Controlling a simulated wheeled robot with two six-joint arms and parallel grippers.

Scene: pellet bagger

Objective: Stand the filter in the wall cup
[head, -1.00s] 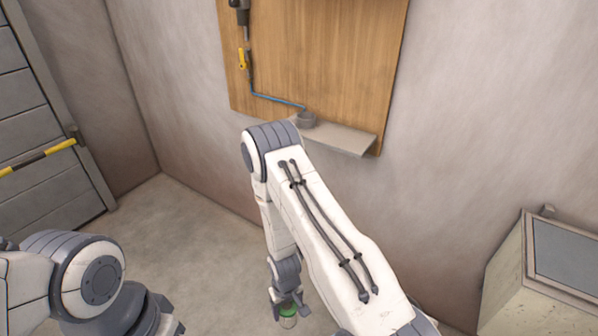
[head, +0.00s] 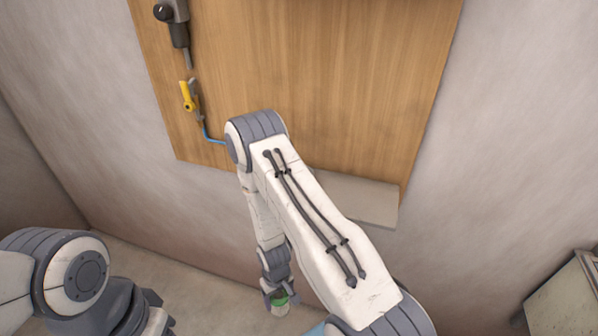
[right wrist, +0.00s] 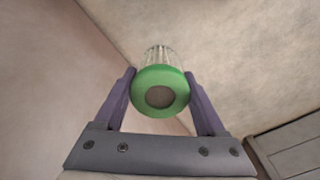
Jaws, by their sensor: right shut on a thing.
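My right gripper (head: 277,297) is shut on the filter (head: 281,309), low in the middle of the head view. In the right wrist view the filter's green round end with a grey-brown centre (right wrist: 159,97) sits between the two purple fingers, and its clear ribbed body extends beyond them. The filter hangs below the wooden wall panel, clear of the wall shelf. The wall cup is hidden now, behind my right arm in the head view. My left arm shows at the lower left, but its gripper is out of view.
A yellow valve (head: 187,96) and a blue hose (head: 212,138) are on the panel's left. A box-like cabinet (head: 565,308) stands at the lower right. Bare floor lies below.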

